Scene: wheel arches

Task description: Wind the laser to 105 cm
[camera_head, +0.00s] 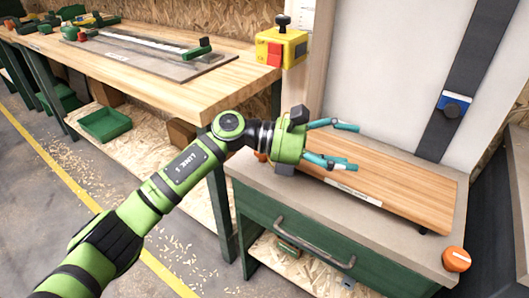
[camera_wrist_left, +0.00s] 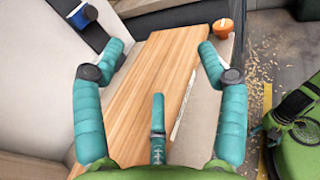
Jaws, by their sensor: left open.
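A small blue and white block (camera_head: 453,103) sits on a dark slanting strip (camera_head: 466,75) against the pale upright panel. It also shows in the wrist view (camera_wrist_left: 82,15). I cannot tell for sure whether it is the laser, and no height reading is legible. An orange knob (camera_head: 456,260) stands at the front right corner of the cabinet top; it also shows in the wrist view (camera_wrist_left: 223,28). Another orange part (camera_head: 260,156) is partly hidden by my gripper. My left gripper (camera_head: 350,147) is open and empty, its teal fingers spread above the wooden board (camera_head: 400,185). My right gripper is not in view.
The board lies on a grey-topped cabinet with a green drawer (camera_head: 300,245). A yellow box with a red part (camera_head: 281,50) stands at the workbench (camera_head: 190,92) corner. A green tray (camera_head: 106,125) is under the bench. Wood shavings litter the floor.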

